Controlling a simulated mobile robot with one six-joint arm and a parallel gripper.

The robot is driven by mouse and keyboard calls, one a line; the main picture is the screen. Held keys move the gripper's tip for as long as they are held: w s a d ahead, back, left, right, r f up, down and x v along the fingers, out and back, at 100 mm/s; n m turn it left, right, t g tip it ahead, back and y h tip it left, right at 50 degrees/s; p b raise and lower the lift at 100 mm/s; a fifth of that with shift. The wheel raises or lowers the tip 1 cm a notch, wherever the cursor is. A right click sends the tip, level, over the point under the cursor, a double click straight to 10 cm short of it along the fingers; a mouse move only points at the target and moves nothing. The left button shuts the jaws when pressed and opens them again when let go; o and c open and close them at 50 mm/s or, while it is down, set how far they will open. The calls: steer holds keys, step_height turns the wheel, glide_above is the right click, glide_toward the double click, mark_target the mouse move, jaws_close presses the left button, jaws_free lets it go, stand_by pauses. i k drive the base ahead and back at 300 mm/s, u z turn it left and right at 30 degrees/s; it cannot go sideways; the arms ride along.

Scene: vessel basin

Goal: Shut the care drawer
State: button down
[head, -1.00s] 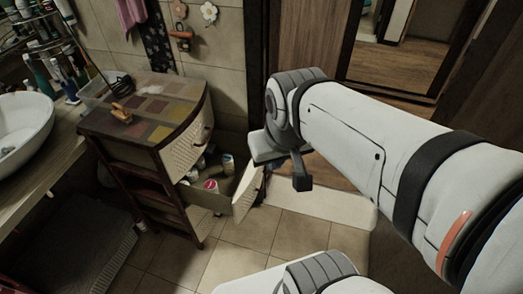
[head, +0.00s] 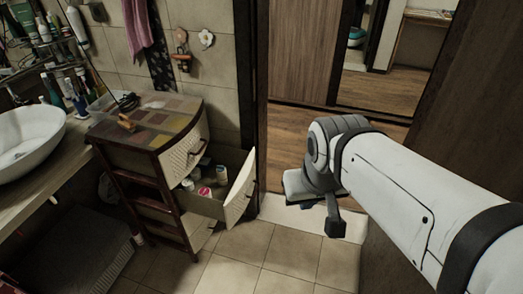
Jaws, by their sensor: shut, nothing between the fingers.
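The care drawer (head: 239,190) is pulled out from the brown cabinet (head: 116,150) in the head view. Its light front faces right, and small jars and bottles (head: 205,190) stand inside. My gripper (head: 334,226) hangs to the right of the drawer front, apart from it, over the pale mat by the doorway. It is shut and empty. The finger details are small and dark.
A white basin (head: 28,140) stands on the counter at left. A wooden brush (head: 126,122) lies on the cabinet top. A pale mat (head: 290,212) lies at the doorway. Tiled floor (head: 240,255) in front of the cabinet is clear.

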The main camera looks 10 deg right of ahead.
mark_target(229, 203)
steer(key=z, duration=0.15)
steer(key=i, duration=1)
steer(key=z, duration=0.05)
